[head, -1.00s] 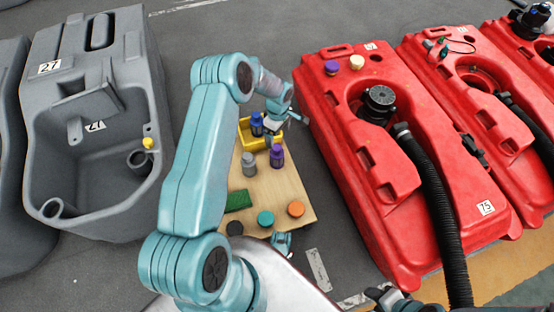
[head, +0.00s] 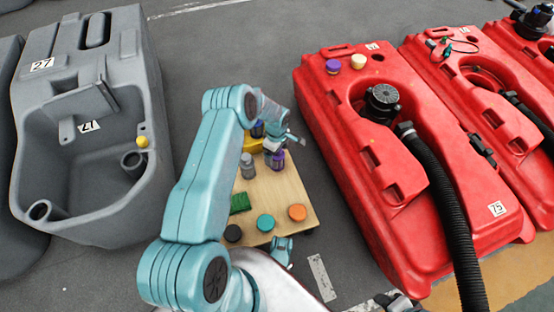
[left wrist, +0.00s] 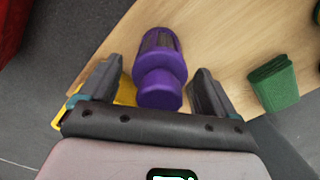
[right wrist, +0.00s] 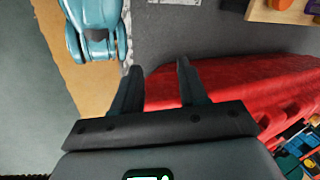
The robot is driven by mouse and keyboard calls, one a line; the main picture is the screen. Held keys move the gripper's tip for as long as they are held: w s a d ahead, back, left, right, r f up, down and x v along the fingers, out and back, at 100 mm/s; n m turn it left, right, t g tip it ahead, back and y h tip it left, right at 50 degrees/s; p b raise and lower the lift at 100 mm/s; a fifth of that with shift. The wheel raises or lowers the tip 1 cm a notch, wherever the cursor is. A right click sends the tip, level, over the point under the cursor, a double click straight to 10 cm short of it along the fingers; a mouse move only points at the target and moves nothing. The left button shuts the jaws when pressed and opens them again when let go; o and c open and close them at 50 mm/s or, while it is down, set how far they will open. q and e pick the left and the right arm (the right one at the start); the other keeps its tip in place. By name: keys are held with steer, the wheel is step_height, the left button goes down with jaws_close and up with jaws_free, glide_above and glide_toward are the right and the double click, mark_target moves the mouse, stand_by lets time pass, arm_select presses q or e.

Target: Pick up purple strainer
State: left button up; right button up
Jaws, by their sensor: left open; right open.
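The purple strainer (head: 278,160), a ribbed purple piece with dark slots, stands on the wooden board (head: 282,190). My left gripper (head: 272,146) is over it and partly hides it in the head view. In the left wrist view the strainer (left wrist: 160,66) lies between the two open fingers, with a gap on each side. The fingers of my left gripper (left wrist: 156,72) are not closed on it. My right gripper (right wrist: 160,66) is open and empty, away from the board, with red tank surface and floor beyond it.
Near the strainer are a grey bottle (head: 247,166), a yellow bin (head: 252,144) with a blue bottle (head: 257,129), and a green block (head: 240,203). Teal (head: 265,222), orange (head: 297,212) and black (head: 233,233) discs lie in front. A red tank (head: 345,140) and grey tank (head: 85,120) flank the board.

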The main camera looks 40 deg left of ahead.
arm_select(q)
steer(key=c, duration=1.2)
steer(key=shift+o, duration=0.2)
steer(key=shift+r, duration=0.1)
